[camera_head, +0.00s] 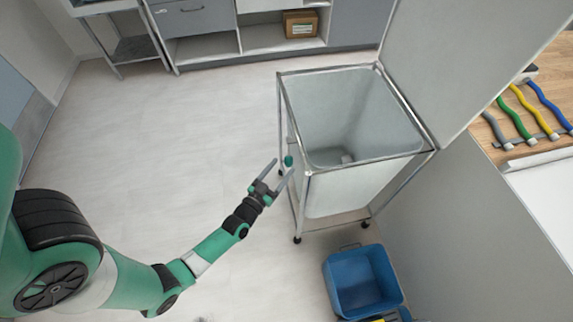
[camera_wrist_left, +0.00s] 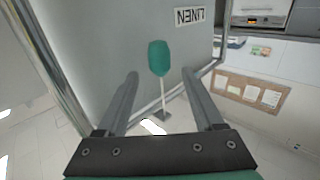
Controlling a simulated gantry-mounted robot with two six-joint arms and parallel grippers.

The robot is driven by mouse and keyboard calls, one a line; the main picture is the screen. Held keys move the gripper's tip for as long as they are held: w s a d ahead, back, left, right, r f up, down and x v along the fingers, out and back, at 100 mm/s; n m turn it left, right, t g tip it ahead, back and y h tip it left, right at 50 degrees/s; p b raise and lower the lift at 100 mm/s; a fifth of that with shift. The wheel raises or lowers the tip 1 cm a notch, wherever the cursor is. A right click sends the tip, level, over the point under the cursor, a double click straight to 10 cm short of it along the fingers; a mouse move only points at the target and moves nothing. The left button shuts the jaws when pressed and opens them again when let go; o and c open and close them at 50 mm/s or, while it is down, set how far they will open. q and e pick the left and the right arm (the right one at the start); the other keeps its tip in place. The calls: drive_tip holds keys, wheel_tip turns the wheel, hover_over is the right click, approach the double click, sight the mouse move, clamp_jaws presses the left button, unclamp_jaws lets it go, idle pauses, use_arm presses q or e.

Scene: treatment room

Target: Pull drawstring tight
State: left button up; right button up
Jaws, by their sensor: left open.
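A linen hamper (camera_head: 365,185) with a grey bag in a metal frame stands at the centre right, its top open. The drawstring's green toggle (camera_head: 288,160) sits at the hamper's left side; it also shows in the left wrist view (camera_wrist_left: 158,58), on a thin pale cord (camera_wrist_left: 163,95) in front of the bag. My left gripper (camera_head: 281,172) is open at the hamper's left side, with the toggle near its fingertips. In the wrist view the fingers (camera_wrist_left: 160,92) stand either side of the cord, and the toggle lies beyond them. My right gripper is not in view.
A blue bin (camera_head: 362,282) stands on the floor in front of the hamper. A wooden surface (camera_head: 545,95) with several coloured handles is at the right. A cabinet with a cardboard box (camera_head: 300,24) is at the back. The floor at left is clear.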

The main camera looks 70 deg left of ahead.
sight(286, 163)
use_arm(q)
drive_tip(key=x, duration=0.3)
drive_tip(key=shift+w+a+b, duration=0.2)
drive_tip(key=shift+b, duration=0.15)
clamp_jaws()
idle(1.1)
